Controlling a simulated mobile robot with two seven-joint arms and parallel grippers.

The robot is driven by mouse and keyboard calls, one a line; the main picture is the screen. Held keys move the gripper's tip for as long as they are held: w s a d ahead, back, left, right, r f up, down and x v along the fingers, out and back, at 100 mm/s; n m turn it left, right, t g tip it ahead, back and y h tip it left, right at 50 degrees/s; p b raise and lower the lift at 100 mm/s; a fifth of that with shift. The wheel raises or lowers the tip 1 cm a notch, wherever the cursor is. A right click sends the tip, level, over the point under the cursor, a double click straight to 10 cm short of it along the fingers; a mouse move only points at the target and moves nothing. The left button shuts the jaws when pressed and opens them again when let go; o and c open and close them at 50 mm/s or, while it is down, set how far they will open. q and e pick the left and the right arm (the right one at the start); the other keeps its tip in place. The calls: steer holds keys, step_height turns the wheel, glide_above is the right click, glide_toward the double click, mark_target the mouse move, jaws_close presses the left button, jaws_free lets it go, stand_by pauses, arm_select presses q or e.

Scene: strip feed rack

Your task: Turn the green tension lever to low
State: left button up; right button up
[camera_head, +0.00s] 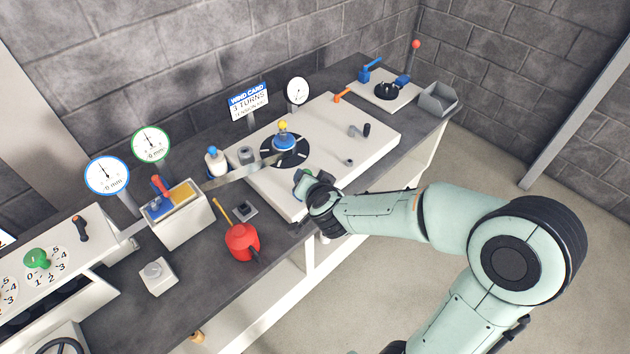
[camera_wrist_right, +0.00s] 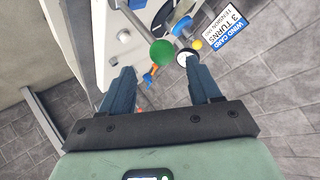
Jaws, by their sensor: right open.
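The green ball knob of the tension lever (camera_wrist_right: 162,53) shows in the right wrist view, just beyond and between my two fingertips. My right gripper (camera_head: 317,193) is at that near edge, beside the knob. In the right wrist view my right gripper (camera_wrist_right: 161,78) is open with nothing between its fingers. I cannot tell the lever's setting. My left gripper is not in view.
The white plate (camera_head: 375,140) carries a black disc (camera_head: 270,151) with a blue and yellow knob (camera_head: 284,136). A sign (camera_head: 248,102) reads "WIND CARD 3 TURNS". Open floor lies in front of the bench.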

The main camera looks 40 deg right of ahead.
steer(key=p+v, duration=0.1)
steer(key=v, duration=0.3)
steer(key=shift+s+r, duration=0.1)
stand_by(0.5)
